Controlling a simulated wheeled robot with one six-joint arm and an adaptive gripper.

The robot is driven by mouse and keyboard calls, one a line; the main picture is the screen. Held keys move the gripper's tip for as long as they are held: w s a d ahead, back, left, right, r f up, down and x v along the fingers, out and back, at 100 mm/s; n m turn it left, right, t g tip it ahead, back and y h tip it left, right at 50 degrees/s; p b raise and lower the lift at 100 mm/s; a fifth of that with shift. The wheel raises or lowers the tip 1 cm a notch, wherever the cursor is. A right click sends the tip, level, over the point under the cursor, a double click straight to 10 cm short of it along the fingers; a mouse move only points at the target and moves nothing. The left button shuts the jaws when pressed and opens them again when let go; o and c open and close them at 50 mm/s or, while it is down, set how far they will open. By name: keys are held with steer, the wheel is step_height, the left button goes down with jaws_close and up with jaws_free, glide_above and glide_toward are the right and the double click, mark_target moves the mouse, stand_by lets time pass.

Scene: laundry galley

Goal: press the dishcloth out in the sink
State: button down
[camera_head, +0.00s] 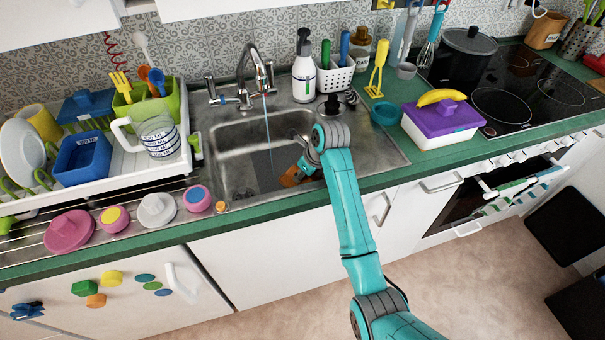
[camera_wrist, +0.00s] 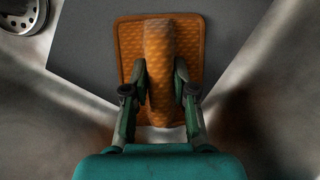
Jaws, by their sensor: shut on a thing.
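The orange dishcloth (camera_wrist: 198,42) shows in the wrist view, with a raised fold between the fingers of my gripper (camera_wrist: 160,88). The rest of it spreads flat around the fold over a dark grey surface (camera_wrist: 90,45) in the sink. In the head view the dishcloth (camera_head: 290,178) is a small orange patch at the right of the sink basin (camera_head: 232,160), mostly hidden by my gripper and arm. My gripper (camera_head: 300,170) reaches down into the basin and is shut on the cloth. The faucet (camera_head: 252,60) stands behind the basin, with a thin bluish stream below its spout.
A white dish rack (camera_head: 100,175) with dishes stands left of the sink. A soap bottle (camera_head: 304,75) and a white caddy (camera_head: 335,75) stand behind it. A purple-lidded box (camera_head: 440,118) with a banana sits on the right counter. A drain (camera_wrist: 18,15) shows in the wrist view.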

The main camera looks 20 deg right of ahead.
steer(key=shift+r, duration=3.45)
